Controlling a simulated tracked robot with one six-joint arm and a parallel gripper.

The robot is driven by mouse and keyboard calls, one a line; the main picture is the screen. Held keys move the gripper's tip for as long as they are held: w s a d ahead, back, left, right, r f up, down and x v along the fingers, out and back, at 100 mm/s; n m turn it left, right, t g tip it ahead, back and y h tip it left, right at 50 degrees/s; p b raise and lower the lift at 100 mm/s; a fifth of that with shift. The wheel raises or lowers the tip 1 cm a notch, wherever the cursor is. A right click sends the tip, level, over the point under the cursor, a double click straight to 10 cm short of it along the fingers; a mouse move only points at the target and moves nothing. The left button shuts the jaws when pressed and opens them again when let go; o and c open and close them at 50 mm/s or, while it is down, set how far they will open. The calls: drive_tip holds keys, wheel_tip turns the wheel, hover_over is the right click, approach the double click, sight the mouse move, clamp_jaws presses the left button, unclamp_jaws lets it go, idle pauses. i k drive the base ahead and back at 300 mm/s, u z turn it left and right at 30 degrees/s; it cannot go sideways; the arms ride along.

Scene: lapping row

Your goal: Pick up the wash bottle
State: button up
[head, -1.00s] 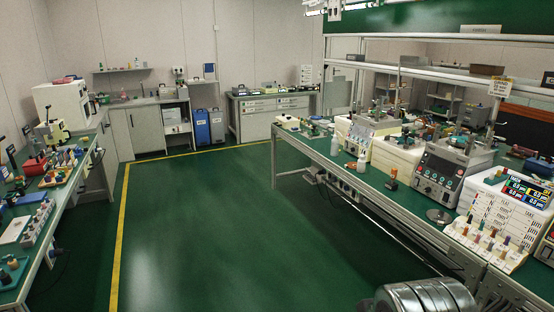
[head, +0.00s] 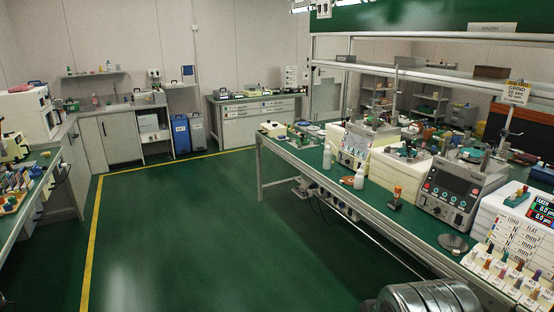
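Two small white bottles stand upright on the green top of the right-hand bench, near its front edge. The farther white bottle (head: 327,157) is plain and slim. The nearer white bottle (head: 359,178) has a narrow top. They are too small to tell for certain which is the wash bottle. My gripper is not in view. A ribbed metal part at the bottom right edge appears to be my own arm, and it is well short of the bottles.
The right-hand bench (head: 285,148) carries an orange-topped item (head: 396,197), machines (head: 462,187) and a rack of coloured pieces (head: 505,275) close by. A shelf runs above it. The green floor (head: 190,225) is clear. Another cluttered bench (head: 42,187) stands at left.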

sight(328, 154)
drive_tip(key=i, duration=3.95)
drive_tip(key=u, duration=0.15)
